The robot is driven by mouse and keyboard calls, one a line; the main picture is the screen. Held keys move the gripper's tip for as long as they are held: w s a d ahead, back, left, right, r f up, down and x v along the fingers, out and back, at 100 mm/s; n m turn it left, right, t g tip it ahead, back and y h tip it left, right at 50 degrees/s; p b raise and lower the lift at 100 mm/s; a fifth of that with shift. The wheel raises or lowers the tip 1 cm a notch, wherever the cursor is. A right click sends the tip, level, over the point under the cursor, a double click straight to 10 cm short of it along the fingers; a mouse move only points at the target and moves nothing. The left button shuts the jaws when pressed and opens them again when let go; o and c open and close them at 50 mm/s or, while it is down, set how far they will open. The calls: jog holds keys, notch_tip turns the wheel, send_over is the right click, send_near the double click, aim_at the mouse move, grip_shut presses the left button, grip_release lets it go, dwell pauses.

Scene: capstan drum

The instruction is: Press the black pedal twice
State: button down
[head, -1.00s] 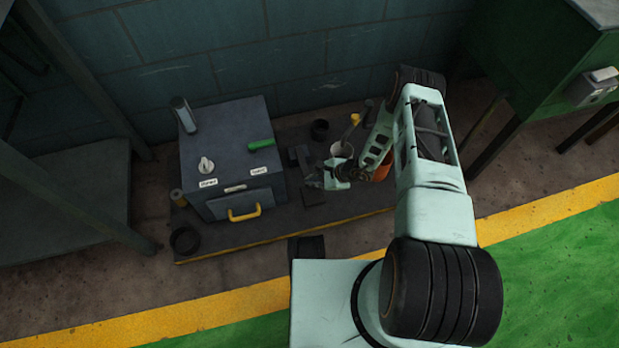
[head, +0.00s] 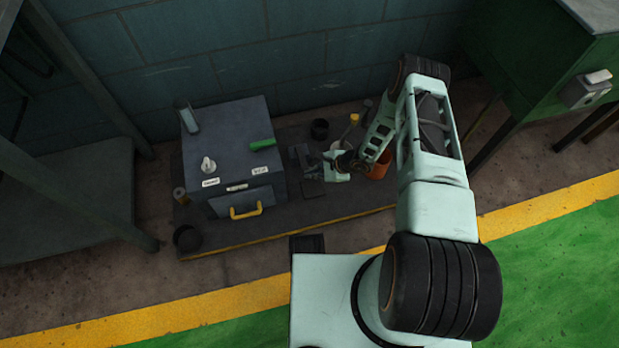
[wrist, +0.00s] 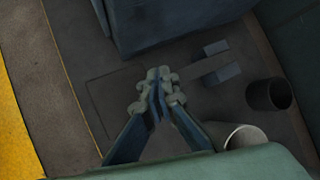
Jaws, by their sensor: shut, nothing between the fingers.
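The black pedal (head: 312,189) shows as a dark, flat, square plate on the low platform, right of the grey box. In the wrist view its plate (wrist: 112,92) lies nearly level with the platform, and a dark bar (wrist: 204,66) runs from it towards two small blocks. My gripper (head: 313,172) is shut and empty, pointing down at the pedal's wall-side edge. In the wrist view the fingertips (wrist: 157,82) overlap the plate's right edge and the end of the bar. I cannot tell whether they touch it or how far the pedal is down.
A black cup (head: 320,129) is behind, and an orange pot (head: 379,168) is right. The platform's front strip (head: 300,226) is clear.

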aim_at(312, 185)
jog(key=shift+w, duration=0.1)
jog(key=shift+a+f, duration=0.1)
jog(key=shift+f, duration=0.2)
jog(key=shift+f+b, duration=0.3)
jog(key=shift+b, duration=0.2)
dwell(0.4)
jog(key=shift+s+d+f+b, duration=0.1)
jog(key=shift+s+f+b, duration=0.2)
jog(key=shift+f+b, duration=0.45)
jog(key=shift+s+d+f+b, duration=0.15)
jog(key=shift+s+f+b, duration=0.2)
jog(key=shift+f, duration=0.7)
jog(key=shift+s+d+f+b, duration=0.1)
jog(key=shift+s+f+b, duration=0.3)
jog(key=shift+f, duration=0.5)
dwell(2.0)
jog(key=shift+w+r, duration=0.15)
jog(key=shift+w+a+r+p, duration=0.1)
jog(key=shift+w+r+p, duration=0.05)
jog(key=shift+r+p, duration=0.65)
jog(key=shift+w+d+r+p, duration=0.1)
jog(key=shift+w+r+p, duration=0.1)
jog(key=shift+r+p, duration=0.6)
jog(key=shift+w+a+r+p, duration=0.15)
jog(key=shift+r+p, duration=0.3)
jog(key=shift+r, duration=0.7)
jog(key=shift+w+r, duration=0.25)
jog(key=shift+r, duration=0.1)
jog(key=shift+a+r, duration=0.1)
